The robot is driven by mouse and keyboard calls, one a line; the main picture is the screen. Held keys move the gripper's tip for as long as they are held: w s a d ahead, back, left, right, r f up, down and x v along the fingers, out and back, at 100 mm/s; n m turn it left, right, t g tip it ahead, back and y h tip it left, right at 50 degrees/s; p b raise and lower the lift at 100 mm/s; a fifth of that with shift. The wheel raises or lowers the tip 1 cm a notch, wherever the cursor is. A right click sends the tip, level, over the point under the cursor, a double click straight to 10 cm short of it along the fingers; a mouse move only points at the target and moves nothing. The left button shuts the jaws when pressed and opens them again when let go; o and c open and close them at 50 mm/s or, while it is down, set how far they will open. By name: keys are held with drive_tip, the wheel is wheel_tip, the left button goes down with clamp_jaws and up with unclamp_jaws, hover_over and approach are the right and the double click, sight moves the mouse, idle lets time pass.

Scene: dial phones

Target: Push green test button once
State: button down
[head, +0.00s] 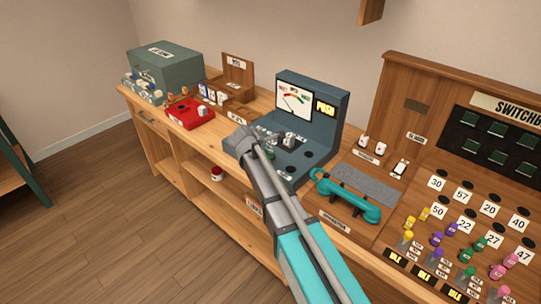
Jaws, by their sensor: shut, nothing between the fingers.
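A dark blue-grey test console (336,112) stands on the wooden bench, with an upright dial panel and a sloped front with knobs and dark round holes. My gripper (243,138) is shut and empty. It is over the left front part of the console's sloped face; I cannot tell if it touches. A small green spot (270,154) shows just right of my gripper, probably the green button. My arm hides part of the console's front, and I cannot tell whether the spot is pressed.
A teal handset (345,196) lies right of the console. The switchboard (490,200) with coloured plugs fills the right. A red box (189,114) and a grey-green box (165,70) stand left on the bench (148,105). Open floor (80,210) lies at front left.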

sight(269, 155)
drive_tip(key=shift+f+b, duration=0.5)
drive_tip(key=shift+f, duration=0.05)
idle(0.7)
drive_tip(key=shift+r, duration=0.2)
drive_tip(key=shift+r+p, duration=0.8)
drive_tip(key=shift+p, duration=0.15)
drive_tip(key=shift+r, duration=0.1)
drive_tip(key=shift+r+p, duration=2.4)
drive_tip(key=shift+p, duration=0.15)
drive_tip(key=shift+s+f, duration=0.1)
